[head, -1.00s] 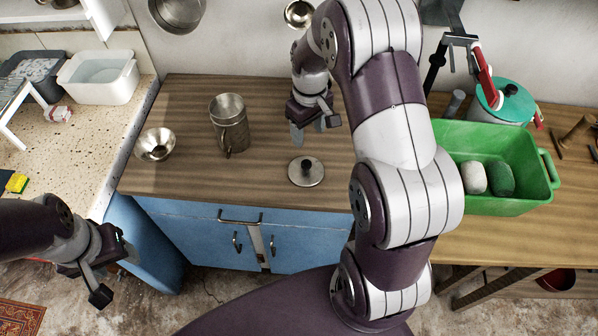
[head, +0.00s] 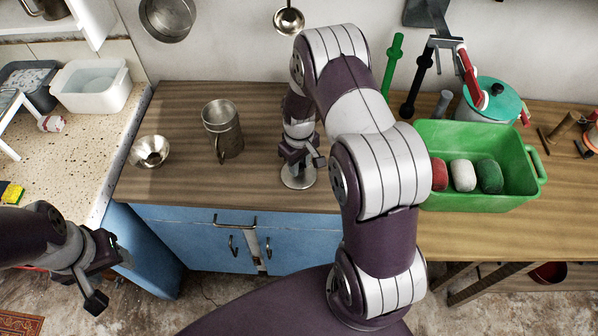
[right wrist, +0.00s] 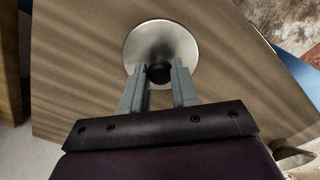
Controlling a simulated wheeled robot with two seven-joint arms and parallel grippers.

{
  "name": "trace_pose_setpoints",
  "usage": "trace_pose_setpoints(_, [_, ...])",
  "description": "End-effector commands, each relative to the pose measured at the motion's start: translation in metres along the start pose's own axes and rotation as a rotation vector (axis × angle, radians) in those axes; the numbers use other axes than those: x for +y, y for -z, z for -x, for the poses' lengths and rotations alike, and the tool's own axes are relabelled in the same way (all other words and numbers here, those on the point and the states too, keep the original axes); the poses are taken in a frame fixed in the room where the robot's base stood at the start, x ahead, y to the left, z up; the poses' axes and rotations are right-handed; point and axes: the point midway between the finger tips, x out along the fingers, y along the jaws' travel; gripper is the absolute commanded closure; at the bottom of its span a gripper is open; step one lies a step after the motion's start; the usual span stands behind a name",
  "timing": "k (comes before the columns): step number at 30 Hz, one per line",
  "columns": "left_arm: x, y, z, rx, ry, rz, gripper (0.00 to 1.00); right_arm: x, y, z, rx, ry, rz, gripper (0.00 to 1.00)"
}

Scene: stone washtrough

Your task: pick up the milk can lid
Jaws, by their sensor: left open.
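The milk can lid (head: 298,181), a round metal disc, lies flat on the brown wooden counter; my right gripper (head: 300,158) is directly above it and partly hides it. In the right wrist view the lid (right wrist: 160,38) shows its dark knob (right wrist: 158,75) between the two fingertips (right wrist: 158,70). The fingers are apart, one on each side of the knob; whether they press on it I cannot tell. My left gripper (head: 108,277) is open and empty at the lower left, away from the lid.
A metal milk can (head: 222,130) and a metal funnel (head: 150,151) stand on the counter left of the lid.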

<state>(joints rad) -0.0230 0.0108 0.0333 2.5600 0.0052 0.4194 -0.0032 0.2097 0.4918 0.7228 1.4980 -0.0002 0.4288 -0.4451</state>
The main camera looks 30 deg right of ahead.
Motion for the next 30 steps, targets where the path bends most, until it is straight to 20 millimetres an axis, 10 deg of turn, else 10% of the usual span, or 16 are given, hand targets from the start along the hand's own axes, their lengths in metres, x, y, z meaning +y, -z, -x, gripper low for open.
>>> trace_pose_setpoints(13, [0.000,0.000,-0.001,0.000,0.000,0.000,0.44,0.000,0.001,0.004,0.002,-0.001,0.000,1.00])
trace_pose_setpoints(21, [0.000,-0.001,-0.008,0.000,0.000,0.000,0.44,0.000,0.000,0.043,0.004,-0.002,0.000,1.00])
trace_pose_setpoints(30, [0.000,-0.002,-0.014,0.000,0.000,0.000,0.44,-0.027,-0.067,0.084,0.003,-0.001,-0.002,1.00])
